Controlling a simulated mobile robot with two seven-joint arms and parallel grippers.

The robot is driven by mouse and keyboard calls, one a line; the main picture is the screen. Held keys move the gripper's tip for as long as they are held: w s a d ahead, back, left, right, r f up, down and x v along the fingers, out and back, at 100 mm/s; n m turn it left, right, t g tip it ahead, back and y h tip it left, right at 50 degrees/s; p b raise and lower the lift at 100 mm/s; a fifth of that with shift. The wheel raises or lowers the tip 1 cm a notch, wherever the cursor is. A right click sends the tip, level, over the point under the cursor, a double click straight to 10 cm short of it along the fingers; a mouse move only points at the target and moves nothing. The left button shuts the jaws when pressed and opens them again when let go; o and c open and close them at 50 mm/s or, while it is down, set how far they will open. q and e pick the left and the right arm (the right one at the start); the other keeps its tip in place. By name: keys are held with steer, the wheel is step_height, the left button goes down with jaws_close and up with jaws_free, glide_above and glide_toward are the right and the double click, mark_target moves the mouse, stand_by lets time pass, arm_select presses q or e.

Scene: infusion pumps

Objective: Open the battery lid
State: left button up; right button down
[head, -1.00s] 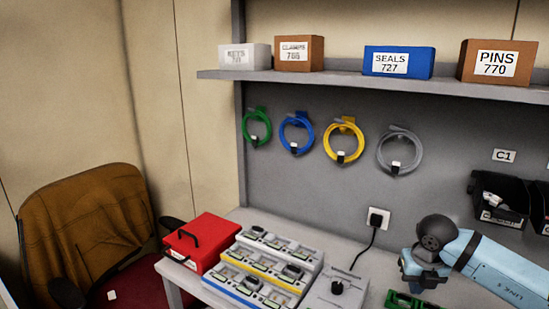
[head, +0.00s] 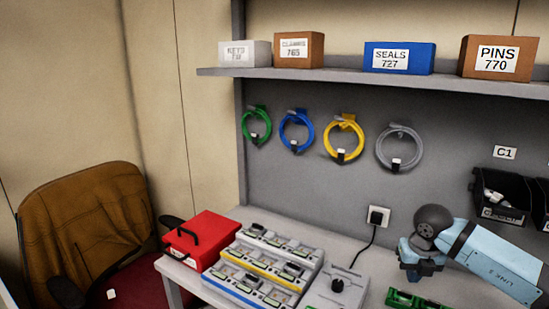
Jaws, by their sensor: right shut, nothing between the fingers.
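Several white pump units with small displays stand in stepped rows on the bench, with a yellow-striped row (head: 262,270) and a blue-striped row (head: 232,292) in front. I cannot pick out a battery lid on any of them at this size. My right gripper (head: 418,272) is at the lower right, below the dark wrist joint of my light blue arm. It is shut and empty, to the right of the pump rows and apart from them. Its fingertips are small and partly hard to make out. My left gripper is not in view.
A red box (head: 200,240) with a black handle sits left of the pumps. A grey box with a black knob (head: 337,285) and green parts (head: 405,299) lie between pumps and my right arm. Black bins (head: 503,196) hang right. A chair (head: 85,220) stands left.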

steer(key=shift+r, duration=0.1)
step_height(320, 180, up, 6)
steer(key=s+p, duration=0.1)
steer(key=p, duration=0.2)
stand_by(0.4)
steer(key=shift+s+a, duration=0.1)
